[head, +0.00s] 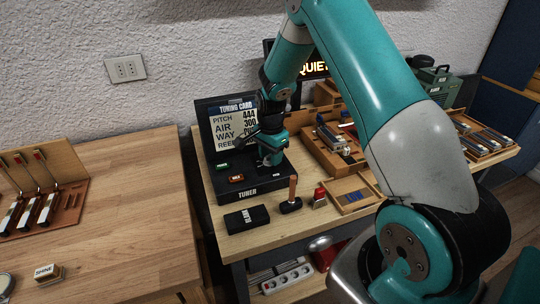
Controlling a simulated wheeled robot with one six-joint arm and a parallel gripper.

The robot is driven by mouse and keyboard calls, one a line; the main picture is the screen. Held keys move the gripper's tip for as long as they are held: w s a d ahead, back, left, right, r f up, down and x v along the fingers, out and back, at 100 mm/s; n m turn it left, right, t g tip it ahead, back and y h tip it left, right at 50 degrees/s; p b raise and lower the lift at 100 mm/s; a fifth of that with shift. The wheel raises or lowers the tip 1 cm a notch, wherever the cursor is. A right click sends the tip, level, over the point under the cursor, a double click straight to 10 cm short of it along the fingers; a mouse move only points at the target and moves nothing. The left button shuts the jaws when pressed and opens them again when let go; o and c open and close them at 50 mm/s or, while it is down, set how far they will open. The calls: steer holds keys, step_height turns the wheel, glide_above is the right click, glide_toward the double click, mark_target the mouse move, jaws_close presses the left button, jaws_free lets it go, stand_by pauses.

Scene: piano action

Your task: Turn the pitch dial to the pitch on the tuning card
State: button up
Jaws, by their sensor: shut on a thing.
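The tuner (250,192) is a black box on the light wooden table, with its name in white on the front. The tuning card (234,125) stands upright at its back and reads PITCH 444 and AIR 300; the lower lines are partly covered by my arm. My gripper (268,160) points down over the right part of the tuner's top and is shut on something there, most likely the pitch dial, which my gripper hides. The dial's setting cannot be read. A green button (222,168) and an orange-red button (236,179) show on the tuner's top, left of my gripper.
A black box (247,218), a wooden-handled tool (292,196) and a small red item (320,197) stand in front of the tuner. A wooden tray (353,193) and a parts box (335,150) lie to the right. A wooden bench (120,190) is at left.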

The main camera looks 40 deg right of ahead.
steer(key=m, duration=0.6)
steer(key=shift+s+m, duration=0.15)
steer(key=shift+m, duration=0.25)
stand_by(0.4)
steer(key=o, duration=0.9)
steer(key=shift+c, duration=0.2)
steer(key=shift+r, duration=0.1)
step_height(320, 180, up, 17)
steer(key=b, duration=0.2)
steer(key=shift+r, duration=0.15)
